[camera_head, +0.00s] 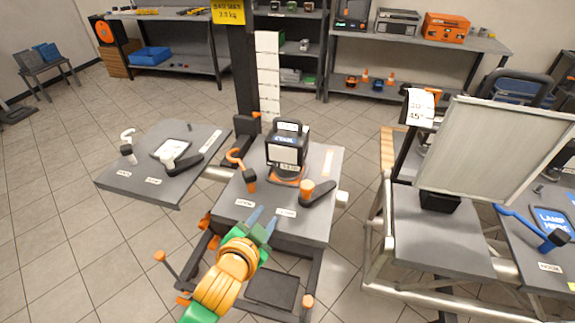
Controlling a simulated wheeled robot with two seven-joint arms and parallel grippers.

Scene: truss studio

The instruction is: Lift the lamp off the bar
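A black boxy unit (287,148) with a top handle and labels on its front sits on the middle grey table. A large pale panel (497,150) stands tilted above the right-hand table. I cannot tell for certain which of these is the lamp. A pale round bar (217,174) shows beside the middle table; where it runs behind the table is hidden. My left gripper (264,221) is in front of the black unit, near the table's front edge. Its two blue-grey fingertips are apart with nothing between them. My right gripper is not in view.
The middle table also carries an orange hook tool (249,184) and a black lever with an orange knob (320,192). A "LAMP HERE" pad (552,221) and a blue hook tool (551,240) lie at far right. The left table (145,187) holds several small items.

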